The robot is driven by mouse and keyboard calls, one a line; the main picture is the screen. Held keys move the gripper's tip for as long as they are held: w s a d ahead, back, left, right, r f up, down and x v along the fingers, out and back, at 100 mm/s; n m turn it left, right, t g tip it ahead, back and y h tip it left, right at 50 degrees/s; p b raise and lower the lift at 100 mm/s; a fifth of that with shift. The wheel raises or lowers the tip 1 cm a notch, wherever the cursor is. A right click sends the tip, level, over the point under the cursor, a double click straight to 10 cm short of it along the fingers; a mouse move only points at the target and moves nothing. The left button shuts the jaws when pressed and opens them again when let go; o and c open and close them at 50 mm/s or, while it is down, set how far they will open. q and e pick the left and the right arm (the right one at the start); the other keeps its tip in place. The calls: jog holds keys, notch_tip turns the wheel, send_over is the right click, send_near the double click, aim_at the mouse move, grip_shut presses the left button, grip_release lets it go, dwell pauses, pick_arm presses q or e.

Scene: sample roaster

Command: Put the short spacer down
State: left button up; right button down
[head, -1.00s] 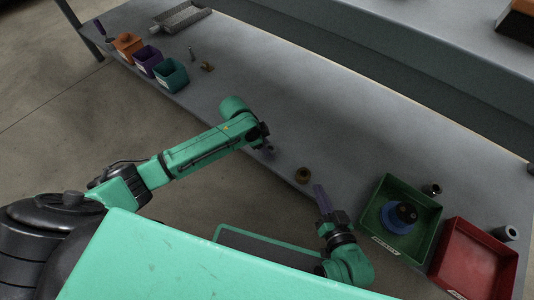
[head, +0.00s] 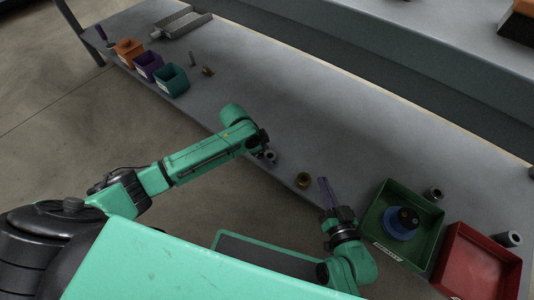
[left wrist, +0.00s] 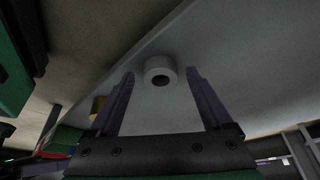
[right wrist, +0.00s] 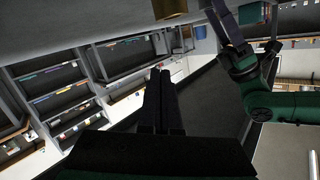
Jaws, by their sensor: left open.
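The short spacer (left wrist: 160,71) is a pale grey ring with a dark hole. In the left wrist view it stands on the grey bench, just beyond and between the fingertips. My left gripper (left wrist: 158,80) is open with one purple finger on each side, apart from it. In the head view the spacer (head: 270,155) shows beside my left gripper (head: 264,150), near the bench's front edge. My right gripper (right wrist: 160,72) has its fingers together and nothing visible between them. In the head view it (head: 323,182) is right of a brass ring.
The brass ring (head: 303,180) stands at the front edge. A green tray (head: 376,222) holding a blue part (head: 397,228), a red tray (head: 470,262), a dark ring (head: 435,193) and a grey cylinder (head: 509,239) are at the right. Small bins (head: 150,65) stand far left. The bench middle is clear.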

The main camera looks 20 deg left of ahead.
pick_arm(q)
jog(key=shift+p+v, duration=0.6)
jog(key=shift+v, duration=0.55)
jog(key=shift+p+v, duration=0.7)
jog(key=shift+v, duration=0.4)
pick_arm(e)
jog(key=s+f+g, duration=0.3)
jog(key=s, duration=0.2)
pick_arm(q)
jog(key=p+v, duration=0.3)
jog(key=v, duration=0.4)
jog(key=s+d+f+n+t+h, duration=0.2)
jog(key=s+d, duration=0.1)
jog(key=d, duration=0.2)
jog(key=s+d+f+n+t+h, duration=0.1)
jog(key=s+d+f+h, duration=0.15)
jog(key=d, duration=0.35)
jog(key=s+r+n+t+y, duration=0.1)
jog(key=s+n+t, duration=0.4)
jog(key=s+n, duration=0.1)
jog(key=shift+s+a+r+n+t, duration=0.15)
jog(key=shift+s+a+n+t, duration=0.15)
jog(key=shift+n+t, duration=0.1)
pick_arm(e)
notch_tip(320, 180, up, 4)
jog(key=shift+f+n, duration=0.1)
jog(key=shift+n, duration=0.2)
pick_arm(q)
jog(key=shift+y, duration=0.25)
